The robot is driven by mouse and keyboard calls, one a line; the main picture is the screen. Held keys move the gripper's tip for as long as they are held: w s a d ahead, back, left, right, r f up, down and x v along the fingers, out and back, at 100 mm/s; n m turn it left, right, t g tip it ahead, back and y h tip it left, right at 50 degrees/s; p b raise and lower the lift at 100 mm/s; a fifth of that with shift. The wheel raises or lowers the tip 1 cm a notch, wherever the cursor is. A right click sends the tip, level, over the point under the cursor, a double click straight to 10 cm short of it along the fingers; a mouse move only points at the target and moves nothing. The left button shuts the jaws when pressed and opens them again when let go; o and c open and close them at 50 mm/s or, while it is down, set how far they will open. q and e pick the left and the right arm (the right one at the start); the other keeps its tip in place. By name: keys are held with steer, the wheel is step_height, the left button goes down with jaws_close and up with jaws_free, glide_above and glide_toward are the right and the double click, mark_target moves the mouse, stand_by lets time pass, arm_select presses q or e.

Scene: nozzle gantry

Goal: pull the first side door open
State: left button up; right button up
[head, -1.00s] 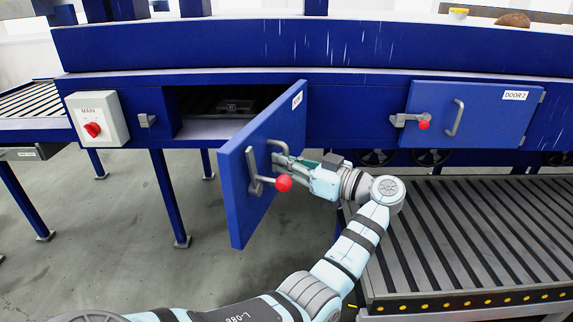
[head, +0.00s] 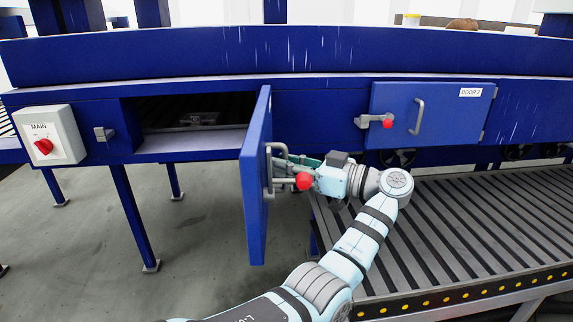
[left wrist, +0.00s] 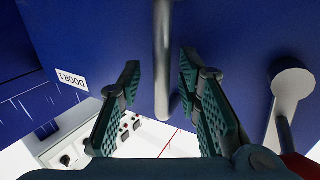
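The first side door (head: 256,185) is a blue panel. It stands swung out from the machine, nearly edge-on in the head view, with the dark opening (head: 195,112) visible to its left. Its grey bar handle (left wrist: 162,60) runs between the two green finger pads of my left gripper (left wrist: 163,90), with a gap on each side. The left gripper (head: 290,164) is open at the handle. A latch lever with a red knob (head: 304,181) is beside the fingers. The "DOOR 1" label (left wrist: 72,79) shows in the left wrist view. My right gripper is not in view.
A closed second door (head: 440,110) labelled "DOOR 2" is to the right, with its own handle and red-knobbed latch. A main switch box (head: 47,136) is at the left. A roller conveyor (head: 450,225) fills the lower right.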

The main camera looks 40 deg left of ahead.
arm_select(q)
steer(key=v, duration=0.7)
steer(key=shift+d, duration=0.25)
steer(key=shift+f, duration=0.15)
